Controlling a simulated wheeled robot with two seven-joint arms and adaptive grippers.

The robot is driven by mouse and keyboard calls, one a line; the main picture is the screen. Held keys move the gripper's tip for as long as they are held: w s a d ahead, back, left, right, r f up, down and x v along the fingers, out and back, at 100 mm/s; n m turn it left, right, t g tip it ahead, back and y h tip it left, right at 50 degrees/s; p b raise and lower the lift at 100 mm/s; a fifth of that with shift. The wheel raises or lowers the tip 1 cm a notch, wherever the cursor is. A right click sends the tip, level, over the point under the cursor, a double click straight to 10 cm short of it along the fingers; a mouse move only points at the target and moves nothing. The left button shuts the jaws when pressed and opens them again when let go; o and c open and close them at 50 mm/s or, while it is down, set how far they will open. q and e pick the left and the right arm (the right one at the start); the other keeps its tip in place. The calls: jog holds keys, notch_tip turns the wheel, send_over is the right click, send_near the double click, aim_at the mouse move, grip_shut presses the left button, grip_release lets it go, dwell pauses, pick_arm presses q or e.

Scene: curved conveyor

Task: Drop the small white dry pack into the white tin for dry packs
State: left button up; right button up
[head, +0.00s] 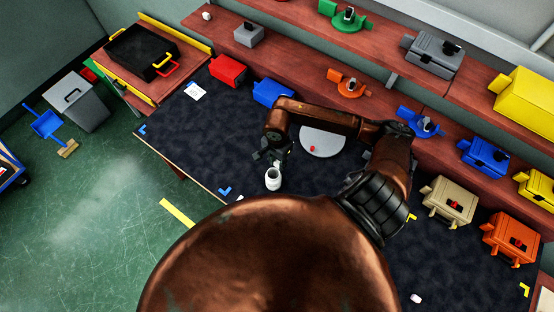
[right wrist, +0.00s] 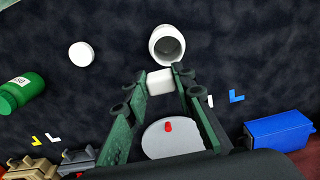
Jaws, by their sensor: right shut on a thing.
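The white tin (head: 273,182) stands open and upright on the dark mat. In the right wrist view its round dark mouth shows, and the tin (right wrist: 156,44) is just beyond my fingertips. My right gripper (right wrist: 158,80) is shut on the small white dry pack (right wrist: 160,83), which sits between its green fingers. In the head view the right gripper (head: 268,156) is just above and beside the tin; the pack cannot be made out there. I cannot tell how high the pack is above the rim. My left gripper is not in view.
A grey disc (head: 328,141) with a small red piece lies right of the gripper. A white round thing (right wrist: 81,55) and a green bottle (right wrist: 24,92) lie left in the wrist view. A blue box (head: 272,93) and a red box (head: 228,70) stand along the mat's back edge.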

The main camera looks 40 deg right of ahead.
aim_at(277, 163)
jog(key=shift+f+b, duration=0.5)
jog(key=shift+f, duration=1.25)
jog(key=o, duration=0.9)
notch_tip(277, 163, up, 11)
jog(key=shift+r, duration=0.5)
